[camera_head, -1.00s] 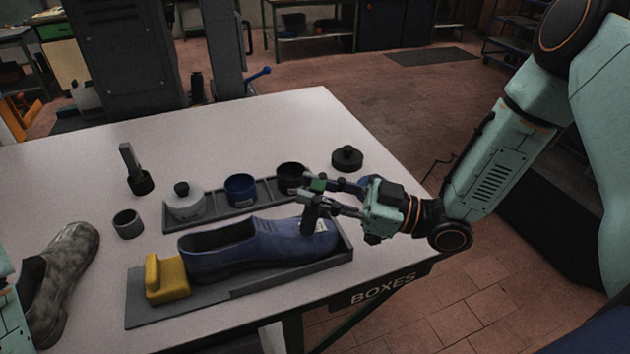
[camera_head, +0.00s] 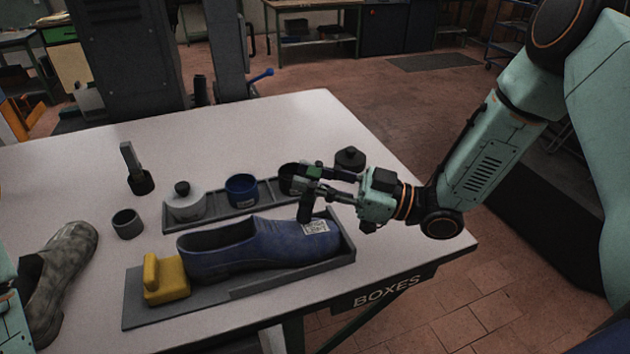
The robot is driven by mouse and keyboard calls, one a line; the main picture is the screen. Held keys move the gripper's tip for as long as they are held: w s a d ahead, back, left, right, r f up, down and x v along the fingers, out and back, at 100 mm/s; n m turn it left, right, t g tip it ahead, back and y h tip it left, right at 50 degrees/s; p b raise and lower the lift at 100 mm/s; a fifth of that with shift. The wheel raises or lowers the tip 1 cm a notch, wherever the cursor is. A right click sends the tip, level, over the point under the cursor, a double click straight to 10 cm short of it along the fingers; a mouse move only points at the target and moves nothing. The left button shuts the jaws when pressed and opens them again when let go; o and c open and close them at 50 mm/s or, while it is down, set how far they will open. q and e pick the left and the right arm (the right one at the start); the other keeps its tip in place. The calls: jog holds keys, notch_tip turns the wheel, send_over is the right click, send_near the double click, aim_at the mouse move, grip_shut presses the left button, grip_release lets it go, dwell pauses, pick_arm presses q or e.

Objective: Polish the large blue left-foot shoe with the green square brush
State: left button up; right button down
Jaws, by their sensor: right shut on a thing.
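The large blue shoe (camera_head: 255,250) lies in a grey tray (camera_head: 200,308) on the table, toe to the right. A white label (camera_head: 316,227) is on its toe. My right gripper (camera_head: 308,182) is over the toe end, shut on the dark green brush (camera_head: 306,202), whose dark lower part points down. I cannot tell whether the brush touches the shoe. A yellow block (camera_head: 164,279) stands in the tray at the heel end. My left gripper is out of view; only a bit of my left arm shows at the left edge.
Behind the shoe, a grey rack (camera_head: 217,209) holds a white lidded jar (camera_head: 185,202), a blue jar (camera_head: 241,189) and a dark jar (camera_head: 290,178). A black lid (camera_head: 350,159), a small grey cup (camera_head: 127,223), an upright handled tool (camera_head: 134,168) and a grey mottled shoe (camera_head: 62,275) stand around.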

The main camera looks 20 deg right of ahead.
jog(key=shift+r+p, duration=3.1)
jog(key=shift+r, duration=0.45)
jog(key=shift+f, duration=0.1)
jog(key=shift+m+g+h, duration=0.5)
jog(key=shift+m+h, duration=0.1)
jog(key=shift+h, duration=0.3)
jog(key=shift+a+f, duration=0.35)
jog(key=shift+f, duration=0.55)
jog(key=shift+a+f, duration=0.4)
jog(key=shift+f, duration=0.5)
jog(key=shift+a+f, duration=0.35)
jog(key=shift+f, duration=0.55)
jog(key=shift+f+b, duration=0.5)
jog(key=shift+b, duration=0.1)
jog(key=shift+w, duration=0.15)
